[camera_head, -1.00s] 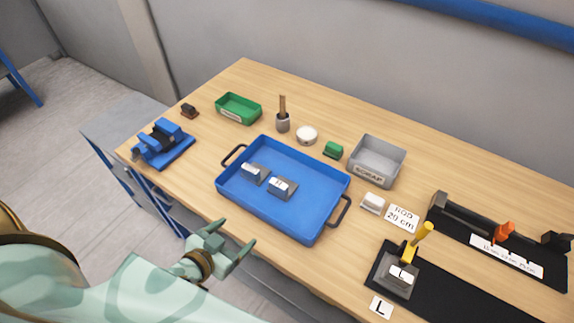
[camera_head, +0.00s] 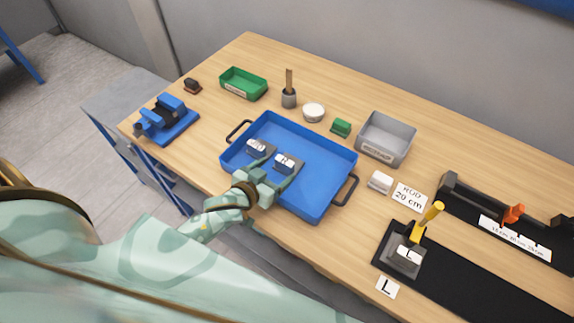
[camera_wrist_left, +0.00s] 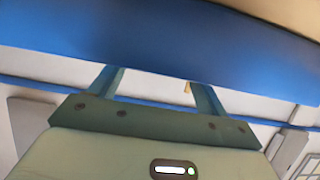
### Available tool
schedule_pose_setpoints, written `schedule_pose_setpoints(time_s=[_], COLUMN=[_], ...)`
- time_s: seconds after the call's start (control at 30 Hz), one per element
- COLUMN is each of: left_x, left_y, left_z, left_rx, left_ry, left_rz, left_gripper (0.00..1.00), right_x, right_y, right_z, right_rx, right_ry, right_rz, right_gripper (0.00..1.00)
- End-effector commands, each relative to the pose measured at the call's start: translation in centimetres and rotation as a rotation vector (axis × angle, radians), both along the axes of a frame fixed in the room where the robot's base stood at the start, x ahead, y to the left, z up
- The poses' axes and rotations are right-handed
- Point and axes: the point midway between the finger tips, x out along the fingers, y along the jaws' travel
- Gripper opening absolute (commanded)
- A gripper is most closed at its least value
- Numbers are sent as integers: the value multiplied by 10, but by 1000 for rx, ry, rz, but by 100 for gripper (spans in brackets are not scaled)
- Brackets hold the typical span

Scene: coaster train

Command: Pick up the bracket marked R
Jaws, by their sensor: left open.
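Two grey brackets with white labels lie in the blue tray (camera_head: 318,205). The label on the right-hand bracket (camera_head: 288,163) looks like an R, though it is small. The letter on the left-hand bracket (camera_head: 257,147) is too small to read. My left gripper (camera_head: 277,170) is open and empty, over the tray's near side, its fingers pointing at the right-hand bracket. I cannot tell whether they touch it. In the left wrist view both fingers (camera_wrist_left: 150,92) show spread apart, with a blue band across their ends; no bracket shows there. My right gripper is out of view.
A bracket marked L (camera_head: 404,255) sits by a yellow-handled clamp (camera_head: 427,222) on a black board. A grey bin (camera_head: 386,138), a white block (camera_head: 380,181), a green bin (camera_head: 243,84) and a blue vise (camera_head: 166,120) stand around the tray. The tray has raised walls and dark handles.

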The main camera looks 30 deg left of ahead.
Motion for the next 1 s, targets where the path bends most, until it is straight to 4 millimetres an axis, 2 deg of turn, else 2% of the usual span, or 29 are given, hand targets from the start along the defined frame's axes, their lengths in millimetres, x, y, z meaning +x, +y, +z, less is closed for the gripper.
schedule_pose_setpoints(time_s=[0.2, 0.5, 0.73, 1.0], left_x=[32, 37, 37, 37], left_y=[-5, -6, -5, -5], left_z=[-16, -17, -17, -15], left_rx=[-2, -1, -1, -1], left_ry=[-2, -1, -1, -3], left_rz=[-1, -1, -1, -1], left_gripper=[76, 76, 13, 13], right_x=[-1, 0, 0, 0], right_y=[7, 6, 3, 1], right_z=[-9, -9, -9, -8], right_rx=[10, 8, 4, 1], right_ry=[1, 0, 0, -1], right_rz=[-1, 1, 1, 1], right_gripper=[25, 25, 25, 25])
